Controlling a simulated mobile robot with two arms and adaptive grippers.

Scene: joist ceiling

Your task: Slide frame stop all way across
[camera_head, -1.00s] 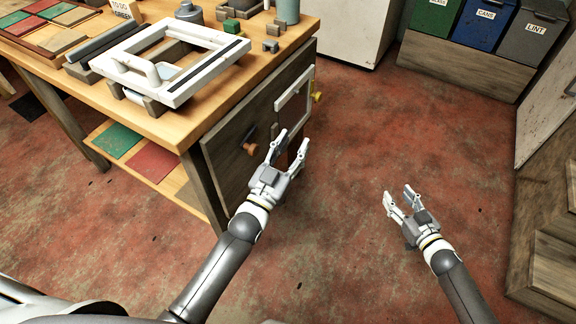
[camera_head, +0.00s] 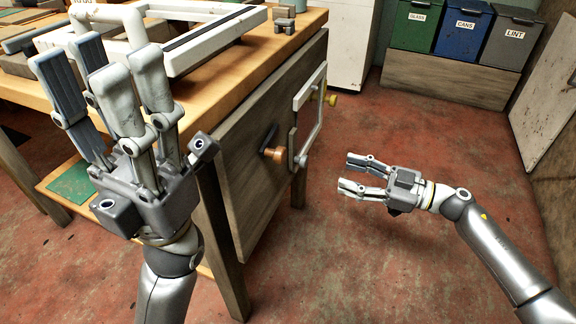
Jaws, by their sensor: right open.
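A pale rectangular frame (camera_head: 215,38) lies on the wooden workbench, partly hidden behind my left gripper. A second pale frame (camera_head: 318,107) is mounted on the bench's grey side panel, with a brass-coloured knob (camera_head: 332,99) at its far side. An orange-brown knob (camera_head: 273,153) with a dark lever sticks out of the same panel. I cannot tell which part is the frame stop. My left gripper (camera_head: 103,68) is open and empty, fingers up, in front of the bench corner. My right gripper (camera_head: 347,173) is open and empty, pointing left toward the panel, apart from the knob and frame.
The workbench top (camera_head: 273,45) carries small grey blocks (camera_head: 285,19). Green, blue and grey bins (camera_head: 468,28) stand at the back behind a wooden board. A white cabinet (camera_head: 350,40) is left of them. The red floor (camera_head: 410,130) is clear between bench and right wall.

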